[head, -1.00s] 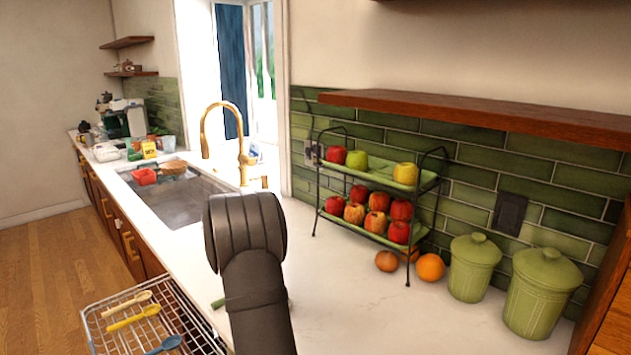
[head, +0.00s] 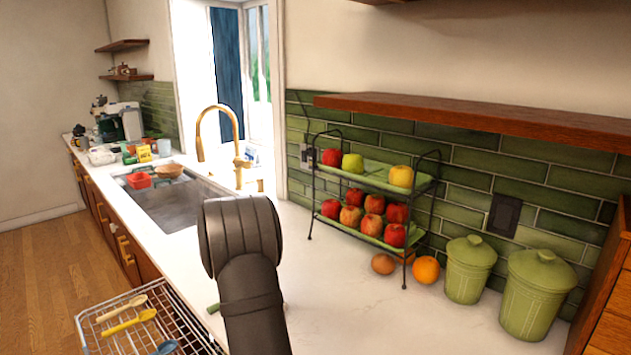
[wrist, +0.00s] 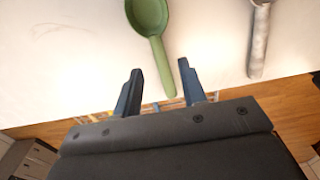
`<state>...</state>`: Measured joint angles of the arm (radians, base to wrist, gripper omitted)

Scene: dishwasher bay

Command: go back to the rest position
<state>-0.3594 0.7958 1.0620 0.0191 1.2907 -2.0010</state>
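My gripper (wrist: 162,95) shows in the wrist view with its two dark fingers spread apart. Nothing is held between the fingers. A green spoon or ladle (wrist: 148,18) lies on the white counter beyond the fingertips, its handle pointing back toward the gap between them. I cannot tell how far it is from the fingers. In the head view my dark arm link fills the lower middle and hides the gripper; a small green piece shows beside it.
A grey-white utensil (wrist: 259,40) lies on the counter at the right in the wrist view. The dishwasher rack (head: 95,322) holds several spoons, including a yellow one (head: 130,323). A fruit stand (head: 330,178), green canisters (head: 470,268) and a sink (head: 172,208) line the counter.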

